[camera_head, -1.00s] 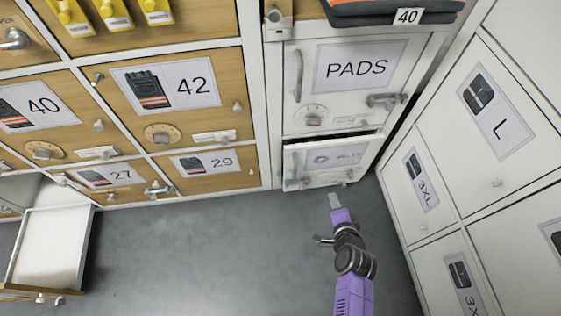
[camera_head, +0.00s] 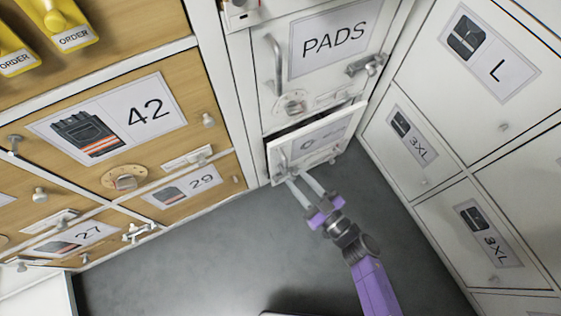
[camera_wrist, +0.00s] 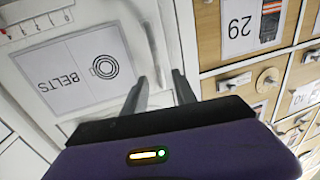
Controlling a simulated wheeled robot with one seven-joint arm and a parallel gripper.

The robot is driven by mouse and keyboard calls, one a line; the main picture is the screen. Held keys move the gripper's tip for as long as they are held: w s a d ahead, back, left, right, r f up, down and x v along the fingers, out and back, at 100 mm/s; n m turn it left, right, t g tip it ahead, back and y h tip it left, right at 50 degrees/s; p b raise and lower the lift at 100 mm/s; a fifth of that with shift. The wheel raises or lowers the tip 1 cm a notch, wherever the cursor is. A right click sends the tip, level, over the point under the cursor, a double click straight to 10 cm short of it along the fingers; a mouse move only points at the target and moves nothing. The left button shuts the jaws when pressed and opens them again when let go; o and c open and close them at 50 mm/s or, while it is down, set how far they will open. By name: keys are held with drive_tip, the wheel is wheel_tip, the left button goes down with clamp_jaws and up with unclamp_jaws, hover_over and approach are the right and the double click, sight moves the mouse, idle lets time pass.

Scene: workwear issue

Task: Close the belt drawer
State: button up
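The belt drawer (camera_head: 335,147) is the low white front under the PADS door, with a belt label. It stands partly out, with a dark gap along its top edge. In the wrist view its front (camera_wrist: 28,88) fills the left, with the BELTS label upside down and a grey bar handle (camera_wrist: 151,45) beside it. My gripper (camera_head: 299,178) is at the lower left of the drawer front, its two fingers apart. In the wrist view my gripper (camera_wrist: 158,78) points at the handle, whose end lies between the fingertips; contact cannot be told.
The PADS door (camera_head: 268,90) is above. White lockers marked L and 3XL (camera_head: 450,215) stand close on the right. Wooden lockers 42 (camera_head: 195,110) and 29 (camera_head: 228,190) are on the left. An open white drawer (camera_head: 35,295) shows at lower left. Grey floor (camera_head: 200,270) is clear.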

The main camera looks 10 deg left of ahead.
sight(286, 165)
drive_tip(key=b+x, duration=0.2)
drive_tip(key=x, duration=0.4)
drive_tip(key=shift+w+a+f, duration=0.1)
drive_tip(key=shift+w+a, duration=0.1)
drive_tip(key=shift+w, duration=0.1)
clamp_jaws()
idle(1.1)
